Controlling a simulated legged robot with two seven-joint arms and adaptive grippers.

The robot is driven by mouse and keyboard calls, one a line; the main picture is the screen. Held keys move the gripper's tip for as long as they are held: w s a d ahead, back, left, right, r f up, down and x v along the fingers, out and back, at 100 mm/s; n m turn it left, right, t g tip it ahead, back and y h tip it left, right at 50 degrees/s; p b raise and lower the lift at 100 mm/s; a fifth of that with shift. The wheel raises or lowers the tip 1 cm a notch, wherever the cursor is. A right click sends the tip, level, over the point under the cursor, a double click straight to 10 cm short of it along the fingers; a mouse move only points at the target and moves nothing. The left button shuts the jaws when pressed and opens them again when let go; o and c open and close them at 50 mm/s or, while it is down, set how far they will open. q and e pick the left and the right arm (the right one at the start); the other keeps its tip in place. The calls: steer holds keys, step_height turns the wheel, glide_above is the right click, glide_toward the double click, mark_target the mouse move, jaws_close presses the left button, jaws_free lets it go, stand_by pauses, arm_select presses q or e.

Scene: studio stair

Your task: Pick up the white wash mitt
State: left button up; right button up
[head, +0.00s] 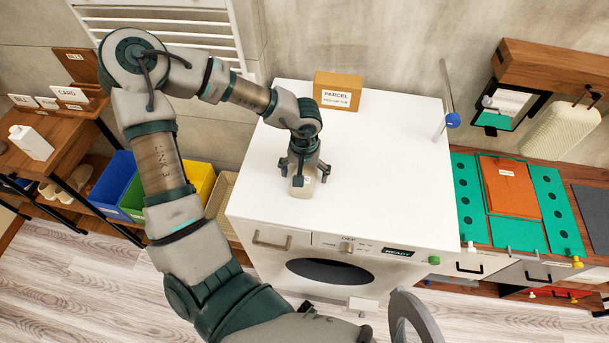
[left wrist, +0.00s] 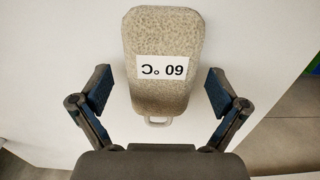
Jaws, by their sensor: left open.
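The wash mitt (left wrist: 165,90) is off-white and speckled, with a "60 °C" label and a small loop at one end. It lies on the white top of the washing machine (head: 390,155). In the head view the mitt (head: 301,188) shows partly under my left gripper (head: 304,172), which hides the rest. In the left wrist view my left gripper (left wrist: 157,92) is open, with one finger on each side of the mitt and a gap on both sides. My right gripper is not in view.
A parcel box (head: 338,91) stands at the back of the machine top. A rod with a blue knob (head: 452,120) rises at its right edge. Coloured bins (head: 130,182) and a wooden shelf are at left. The machine top right of the gripper is clear.

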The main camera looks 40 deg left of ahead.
arm_select(q)
steer(key=shift+s+a, duration=0.1)
steer(key=shift+a, duration=0.15)
steer(key=c, duration=0.4)
steer(key=shift+d, duration=0.15)
steer(key=c, duration=0.8)
steer(key=shift+d, duration=0.25)
steer(key=shift+c, duration=0.2)
steer(key=shift+r, duration=0.2)
